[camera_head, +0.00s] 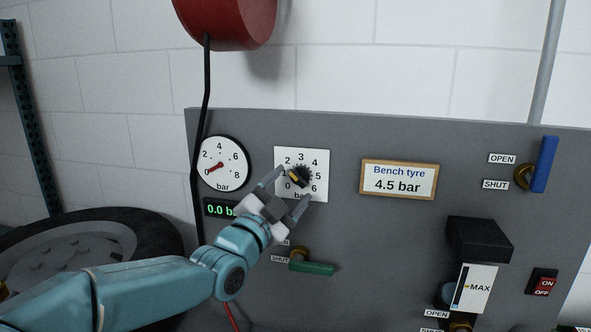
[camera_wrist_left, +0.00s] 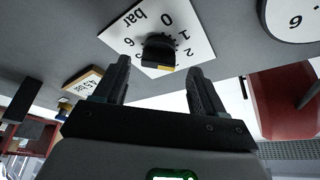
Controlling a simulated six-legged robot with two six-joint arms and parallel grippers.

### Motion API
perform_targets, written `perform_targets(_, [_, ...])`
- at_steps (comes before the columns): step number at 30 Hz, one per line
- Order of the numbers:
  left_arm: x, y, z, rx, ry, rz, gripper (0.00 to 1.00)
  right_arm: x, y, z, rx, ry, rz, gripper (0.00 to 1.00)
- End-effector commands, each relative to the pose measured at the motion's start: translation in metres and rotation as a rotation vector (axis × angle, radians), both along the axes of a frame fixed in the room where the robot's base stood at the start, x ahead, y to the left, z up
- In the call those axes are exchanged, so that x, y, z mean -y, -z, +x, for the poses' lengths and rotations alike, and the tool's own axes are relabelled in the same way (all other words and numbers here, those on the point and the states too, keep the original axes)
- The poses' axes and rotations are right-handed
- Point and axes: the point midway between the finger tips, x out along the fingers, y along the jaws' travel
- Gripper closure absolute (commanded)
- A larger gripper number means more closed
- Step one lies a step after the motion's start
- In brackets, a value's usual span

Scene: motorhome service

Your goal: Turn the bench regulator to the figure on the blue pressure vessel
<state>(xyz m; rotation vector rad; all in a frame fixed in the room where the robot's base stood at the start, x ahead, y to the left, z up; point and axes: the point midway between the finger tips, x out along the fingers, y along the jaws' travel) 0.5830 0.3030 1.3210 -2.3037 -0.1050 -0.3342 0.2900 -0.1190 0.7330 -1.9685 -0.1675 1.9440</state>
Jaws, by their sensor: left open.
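The bench regulator is a black knob (camera_head: 302,176) with a yellow mark on a white dial (camera_head: 319,157) numbered 0 to 6 bar. The mark sits on the knob's left side, near 1; its exact reading is unclear. My left gripper (camera_head: 295,187) is open in front of the dial's lower part, fingers either side of the knob. In the left wrist view the knob (camera_wrist_left: 158,46) lies just beyond the open fingertips (camera_wrist_left: 160,68), apparently not gripped. The blue pressure vessel is not recognisable in view. My right gripper is not in view.
A round gauge (camera_head: 225,155) has its red needle low left; the display (camera_head: 214,209) below starts 0.0. A framed sign (camera_head: 399,180) reads "Bench tyre 4.5 bar". A green-handled valve (camera_head: 316,268) is below the dial; a blue lever (camera_head: 545,165) is right. A black hose hangs left.

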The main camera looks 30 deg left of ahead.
Motion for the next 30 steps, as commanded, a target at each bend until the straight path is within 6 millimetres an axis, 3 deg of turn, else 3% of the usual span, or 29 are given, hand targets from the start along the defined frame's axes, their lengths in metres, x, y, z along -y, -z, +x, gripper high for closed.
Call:
perform_targets(6, [0.002, -0.008, 0.026, -0.001, 0.001, 0.000, 0.30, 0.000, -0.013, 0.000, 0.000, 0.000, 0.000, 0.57])
perform_targets(16, [0.001, -0.007, 0.030, -0.001, 0.001, 0.000, 0.30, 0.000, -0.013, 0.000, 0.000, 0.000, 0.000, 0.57])
perform_targets(21, [0.001, -0.007, 0.030, -0.001, 0.001, 0.000, 0.85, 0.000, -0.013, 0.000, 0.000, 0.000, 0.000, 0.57])
perform_targets(26, [0.002, -0.005, 0.030, 0.000, 0.002, -0.006, 0.86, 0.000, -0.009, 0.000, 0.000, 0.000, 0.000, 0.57])
perform_targets(30, [0.002, 0.002, 0.030, 0.019, 0.001, -0.068, 0.86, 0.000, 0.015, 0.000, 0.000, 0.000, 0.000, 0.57])
